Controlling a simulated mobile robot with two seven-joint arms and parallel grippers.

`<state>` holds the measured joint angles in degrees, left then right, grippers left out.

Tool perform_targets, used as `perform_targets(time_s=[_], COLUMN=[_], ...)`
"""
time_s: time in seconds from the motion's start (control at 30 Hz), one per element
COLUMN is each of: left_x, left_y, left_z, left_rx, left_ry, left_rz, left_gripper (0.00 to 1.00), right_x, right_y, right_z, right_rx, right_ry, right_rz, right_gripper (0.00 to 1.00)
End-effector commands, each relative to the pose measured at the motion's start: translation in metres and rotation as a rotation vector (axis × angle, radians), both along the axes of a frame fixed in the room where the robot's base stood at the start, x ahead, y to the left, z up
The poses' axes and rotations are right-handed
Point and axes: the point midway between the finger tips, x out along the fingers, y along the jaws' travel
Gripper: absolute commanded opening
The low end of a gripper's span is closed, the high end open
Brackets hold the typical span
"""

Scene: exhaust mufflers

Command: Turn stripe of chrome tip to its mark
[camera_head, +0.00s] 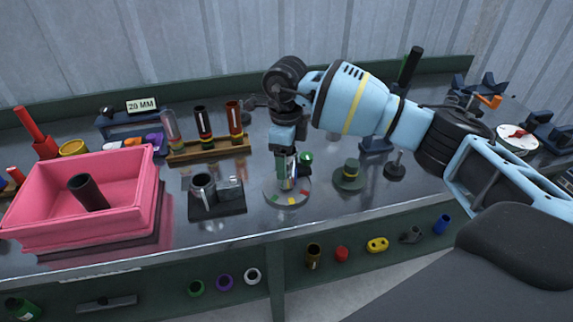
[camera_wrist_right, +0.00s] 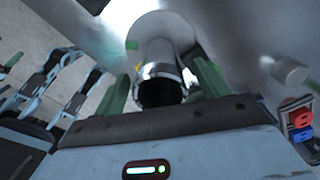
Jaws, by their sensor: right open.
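The chrome tip (camera_head: 291,182) stands upright on a round grey disc (camera_head: 272,198) with coloured marks on its rim, red, yellow and green. In the right wrist view the chrome tip (camera_wrist_right: 160,62) shows its dark open end toward the camera. My right gripper (camera_head: 288,163) points down over the tip. Its green fingers (camera_wrist_right: 163,84) are open, one on each side of the tip; I cannot tell whether they touch it. A green patch and a yellow patch show beside the tip in the wrist view. The tip's stripe cannot be made out. My left gripper is not in view.
A black fixture with a metal cylinder (camera_head: 203,187) stands left of the disc, and a green stepped piece (camera_head: 349,176) right of it. A pink bin (camera_head: 120,205) holds a dark tube at the left. A wooden rack (camera_head: 210,150) with several tubes stands behind.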

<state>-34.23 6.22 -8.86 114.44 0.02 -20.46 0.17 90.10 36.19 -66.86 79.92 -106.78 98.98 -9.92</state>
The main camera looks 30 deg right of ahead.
Motion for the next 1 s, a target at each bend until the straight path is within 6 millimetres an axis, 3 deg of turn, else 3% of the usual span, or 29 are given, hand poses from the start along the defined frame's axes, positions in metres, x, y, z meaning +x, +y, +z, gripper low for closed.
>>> perform_targets(time_s=[0.13, 0.4, 1.0], left_x=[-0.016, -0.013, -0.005], left_y=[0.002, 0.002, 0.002], left_z=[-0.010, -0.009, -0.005], left_rx=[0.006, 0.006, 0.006], left_ry=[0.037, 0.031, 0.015], left_rz=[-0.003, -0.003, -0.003], left_gripper=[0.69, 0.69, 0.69], right_x=[0.001, 0.001, 0.001], right_y=[0.000, 0.000, 0.000], right_z=[0.031, 0.065, 0.071], right_rx=[0.001, 0.001, 0.000], right_ry=[-0.007, -0.005, -0.004], right_rz=[0.001, -0.001, -0.001], right_gripper=[0.74, 0.74, 0.74])
